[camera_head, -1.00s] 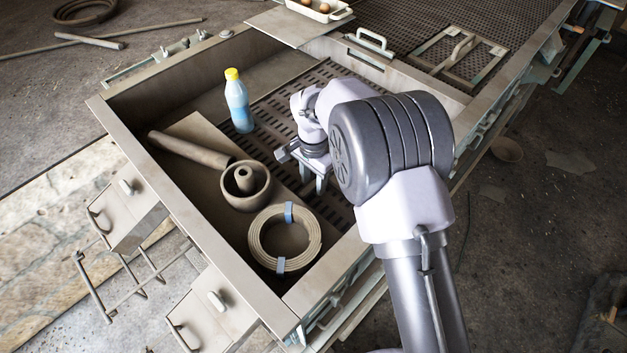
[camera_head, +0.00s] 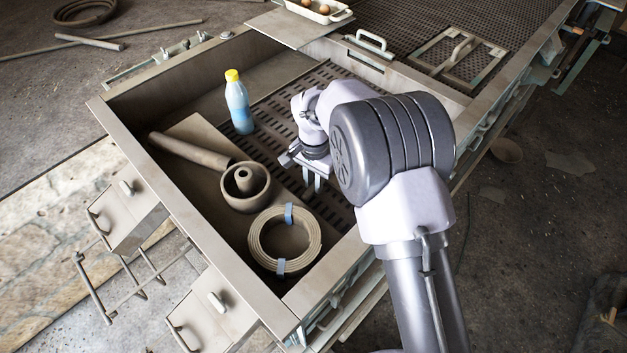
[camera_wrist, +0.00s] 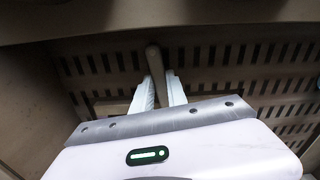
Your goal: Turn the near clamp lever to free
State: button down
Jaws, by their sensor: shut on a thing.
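My gripper (camera_head: 317,180) points down into the near right part of the open tray-like frame, over its slotted floor. In the wrist view my gripper (camera_wrist: 160,88) has its two pale fingers on either side of a tan, rounded lever (camera_wrist: 154,61), and is shut on it. The lever stands out past the fingertips toward the top of the picture. Its base is hidden behind the fingers and gripper body. In the head view the lever is hidden by my arm and gripper, so its angle cannot be told there.
The frame's raised rim (camera_head: 190,235) surrounds the work area. The slotted floor left of my gripper is partly clear.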

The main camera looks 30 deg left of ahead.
jog(key=n, duration=0.4)
jog(key=shift+d+p, duration=0.25)
jog(key=shift+p, duration=0.05)
jog(key=n, duration=0.4)
jog(key=shift+w+d+r+p, duration=0.1)
jog(key=shift+w+d+p, duration=0.05)
jog(key=shift+p, duration=0.15)
jog(key=n+p, duration=0.1)
jog(key=n, duration=0.3)
jog(key=shift+w+d, duration=0.15)
jog(key=shift+w+d+n, duration=0.1)
jog(key=shift+w+n, duration=0.05)
jog(key=shift+n, duration=1.65)
jog(key=shift+n+p, duration=0.3)
jog(key=c, duration=1.3)
grip_release()
